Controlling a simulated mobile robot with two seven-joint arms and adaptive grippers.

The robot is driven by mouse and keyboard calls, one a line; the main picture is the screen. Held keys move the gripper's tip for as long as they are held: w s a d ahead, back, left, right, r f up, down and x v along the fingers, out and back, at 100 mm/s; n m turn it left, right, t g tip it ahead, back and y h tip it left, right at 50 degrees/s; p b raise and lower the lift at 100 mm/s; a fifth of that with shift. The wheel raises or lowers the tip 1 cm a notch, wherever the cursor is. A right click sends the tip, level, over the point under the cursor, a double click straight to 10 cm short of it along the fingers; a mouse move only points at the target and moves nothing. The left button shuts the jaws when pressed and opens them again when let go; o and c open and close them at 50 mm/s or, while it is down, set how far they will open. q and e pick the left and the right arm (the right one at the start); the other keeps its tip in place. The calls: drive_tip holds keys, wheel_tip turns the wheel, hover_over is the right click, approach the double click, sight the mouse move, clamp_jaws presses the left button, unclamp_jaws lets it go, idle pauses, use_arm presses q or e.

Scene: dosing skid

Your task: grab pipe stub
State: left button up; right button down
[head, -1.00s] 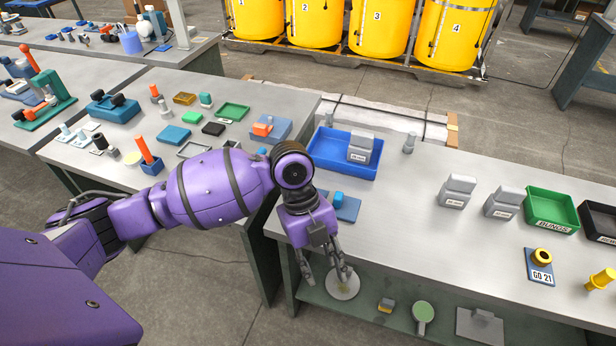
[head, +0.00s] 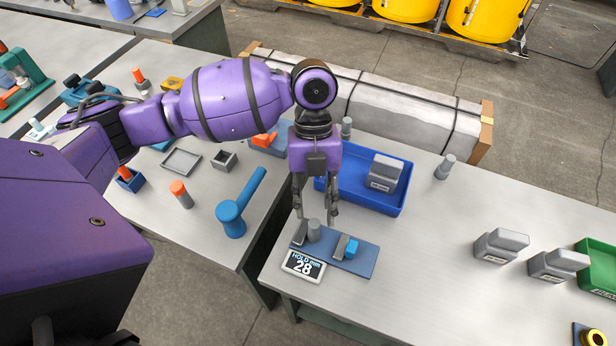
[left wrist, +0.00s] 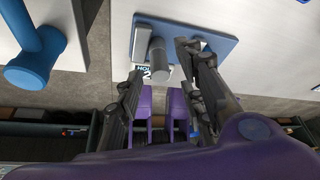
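A short grey cylinder, apparently the pipe stub (head: 314,231), stands upright on a blue fixture plate (head: 360,262) at the near left corner of the right-hand table. It also shows in the left wrist view (left wrist: 159,60), between the fingers in the picture. A grey block stands close beside it, and a blue block sits farther right on the plate. My left gripper (head: 316,212) points down just above and behind the stub, fingers apart and empty; it shows open in the left wrist view (left wrist: 160,68). Contact with the stub is not visible. My right gripper is out of view.
A display reading "HOLD mm 28" (head: 303,266) stands in front of the plate. A blue tray (head: 396,205) holding a grey block lies right behind the gripper. A blue hammer-shaped tool (head: 238,205) lies on the left table, across a gap.

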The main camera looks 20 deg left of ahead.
sight(312, 228)
use_arm(q)
drive_tip(key=shift+a+p+x, duration=0.1)
drive_tip(key=shift+p+x, duration=0.1)
drive_tip(key=shift+x, duration=1.4)
drive_tip(key=shift+a+p+x, duration=0.15)
drive_tip(key=shift+p+x, duration=0.05)
drive_tip(key=shift+x, duration=1.35)
drive_tip(key=shift+s, duration=0.2)
drive_tip(key=shift+c, duration=0.5)
clamp_jaws()
